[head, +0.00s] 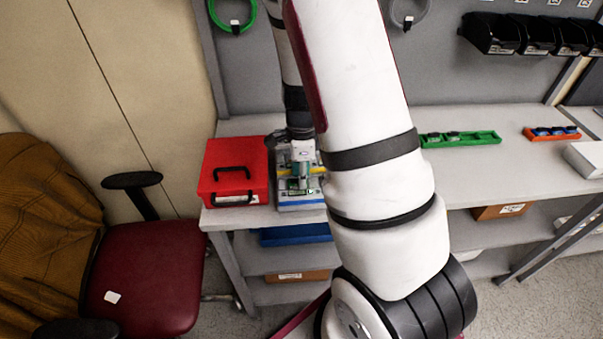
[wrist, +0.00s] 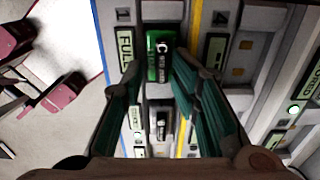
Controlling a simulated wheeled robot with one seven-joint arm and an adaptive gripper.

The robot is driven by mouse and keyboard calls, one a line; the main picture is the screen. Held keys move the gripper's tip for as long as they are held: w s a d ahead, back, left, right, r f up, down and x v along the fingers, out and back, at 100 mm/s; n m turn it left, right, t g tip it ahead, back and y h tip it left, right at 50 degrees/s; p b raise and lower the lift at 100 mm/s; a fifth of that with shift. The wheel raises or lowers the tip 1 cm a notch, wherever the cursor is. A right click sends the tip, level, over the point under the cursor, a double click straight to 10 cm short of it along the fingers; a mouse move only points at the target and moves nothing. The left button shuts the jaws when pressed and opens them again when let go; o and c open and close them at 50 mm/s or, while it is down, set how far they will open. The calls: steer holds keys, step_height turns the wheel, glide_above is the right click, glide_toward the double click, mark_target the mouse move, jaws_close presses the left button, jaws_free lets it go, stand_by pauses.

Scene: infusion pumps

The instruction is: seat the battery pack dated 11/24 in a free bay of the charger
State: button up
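The charger (head: 300,200) stands on the bench beside a red case, partly hidden by my arm in the head view. Another dark pack or label (wrist: 160,125) shows lower between the fingers. My gripper (wrist: 156,82) is open, its fingers apart with gaps around the pack. I cannot tell which pack is dated 11/24.
The red case (head: 235,170) stands close left of the charger. A green tray (head: 460,139) and an orange tray (head: 552,134) hold small packs farther right on the bench. A white box (head: 585,158) sits at the right. A red chair (head: 145,270) stands at the left.

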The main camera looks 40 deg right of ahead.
steer(key=shift+w+d+r, duration=0.1)
steer(key=shift+w+r, duration=0.05)
step_height(320, 180, up, 12)
stand_by(0.4)
stand_by(0.3)
steer(key=s+a+r+n+t+y, duration=0.1)
steer(key=s+a+r+n+t, duration=0.3)
steer(key=a+r+n, duration=0.75)
steer(key=s+a+r+n, duration=0.2)
steer(key=s+r+n, duration=0.1)
steer(key=s+n, duration=0.2)
steer(key=s+a+r+n+t+h, duration=0.1)
steer(key=s+a+r+n, duration=0.2)
steer(key=n, duration=0.5)
steer(key=shift+s+a+r+t, duration=0.35)
steer(key=shift+s+r, duration=0.2)
steer(key=shift+s, duration=0.75)
